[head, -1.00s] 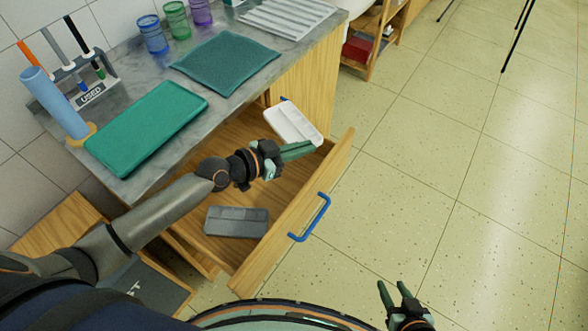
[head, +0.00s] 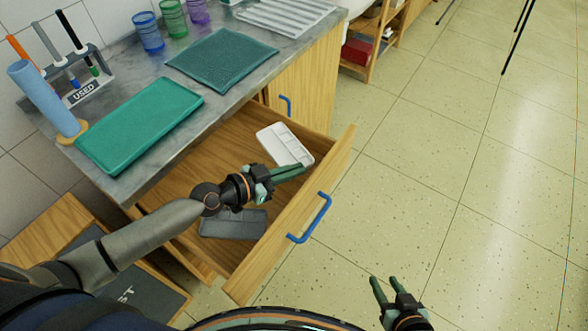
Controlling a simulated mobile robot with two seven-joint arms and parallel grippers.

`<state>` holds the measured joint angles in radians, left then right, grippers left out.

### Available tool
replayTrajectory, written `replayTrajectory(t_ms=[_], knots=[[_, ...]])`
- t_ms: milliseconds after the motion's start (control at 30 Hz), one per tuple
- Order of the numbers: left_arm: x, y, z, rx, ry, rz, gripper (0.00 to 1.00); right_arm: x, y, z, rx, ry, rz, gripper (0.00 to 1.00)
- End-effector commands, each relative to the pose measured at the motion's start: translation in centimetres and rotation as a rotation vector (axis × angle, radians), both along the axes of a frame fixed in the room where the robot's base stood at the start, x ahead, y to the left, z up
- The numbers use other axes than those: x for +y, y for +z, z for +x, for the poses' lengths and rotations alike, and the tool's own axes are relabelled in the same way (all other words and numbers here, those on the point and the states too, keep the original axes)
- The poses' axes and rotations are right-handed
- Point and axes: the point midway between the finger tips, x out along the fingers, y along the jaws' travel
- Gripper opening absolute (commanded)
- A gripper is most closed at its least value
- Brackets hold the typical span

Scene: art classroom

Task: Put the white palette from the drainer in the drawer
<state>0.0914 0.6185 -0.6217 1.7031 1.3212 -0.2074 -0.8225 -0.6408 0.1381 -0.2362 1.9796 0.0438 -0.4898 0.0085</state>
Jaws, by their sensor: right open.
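The white palette (head: 284,144) is inside the open drawer's outline, near its far end, tilted in the picture. My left gripper (head: 289,172) is over the drawer, its fingers along the near edge of the white palette. It appears shut on that edge, though the contact is partly hidden. The wooden drawer (head: 190,190) is pulled out under the counter and has a blue handle (head: 322,218) on its front. My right gripper (head: 385,292) is open and empty over the floor at bottom right. The drainer (head: 285,14) is the white ribbed rack at the counter's back.
A grey palette (head: 233,225) lies in the drawer's near part, partly behind my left wrist. On the counter (head: 132,184) are a green tray (head: 140,125), a teal cloth (head: 222,60), a marker rack (head: 82,92), a blue roll (head: 45,97) and coloured cups.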

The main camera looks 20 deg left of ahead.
Motion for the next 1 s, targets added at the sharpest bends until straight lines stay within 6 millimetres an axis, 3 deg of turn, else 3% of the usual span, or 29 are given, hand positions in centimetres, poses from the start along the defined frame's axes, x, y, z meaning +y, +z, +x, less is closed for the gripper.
replayTrajectory(t_ms=[233, 367, 400, 633, 1000], knots=[[0.0, -0.9, 0.0, -0.001, 0.0, 0.0, 0.0, 0.4, -1.2, -0.3, 0.016, 0.011, 0.002, 0.45], [0.0, -0.8, 0.0, -0.001, 0.0, 0.0, 0.0, 0.6, -0.6, 0.0, 0.007, 0.014, 0.005, 0.45], [0.0, -0.8, 0.0, 0.0, -0.001, 0.0, 0.09, 0.6, -0.5, 0.1, 0.003, 0.013, 0.006, 0.45], [0.0, -0.9, 0.0, 0.0, -0.001, 0.0, 0.34, 0.6, -0.2, 0.5, -0.008, 0.013, 0.006, 0.45], [0.0, -0.2, 0.0, 0.001, 0.001, -0.001, 0.34, 0.4, 0.2, 0.4, -0.003, 0.011, 0.003, 0.45]])
